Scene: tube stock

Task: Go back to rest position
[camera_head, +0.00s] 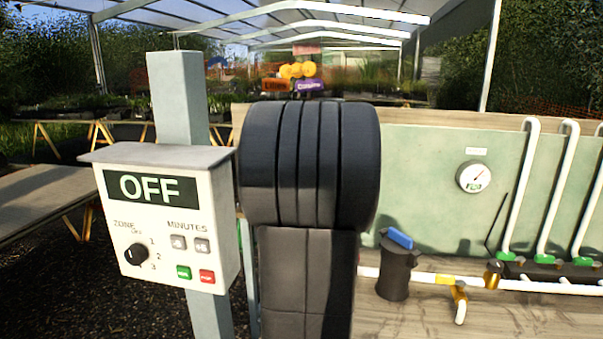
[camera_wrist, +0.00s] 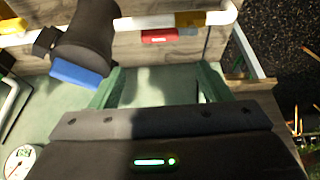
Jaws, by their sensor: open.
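My gripper (camera_wrist: 158,78) shows in the wrist view, with its two fingers spread apart and nothing seen between them. Behind the gap is a pale green and wooden surface with shadows on it. In the head view my own dark arm link fills the middle, and my gripper does not show there. A black canister with a blue top (camera_wrist: 82,45) is to the upper left of my gripper in the wrist view, apart from it. The same canister (camera_head: 396,270) stands right of my arm in the head view.
A control box (camera_head: 165,218) reading OFF is on a grey post at left. A green back panel (camera_head: 430,185) carries a round gauge (camera_head: 474,177). White pipes (camera_head: 522,185) rise at right. A red object (camera_wrist: 160,36) lies ahead of my gripper. A bench (camera_head: 45,190) stands far left.

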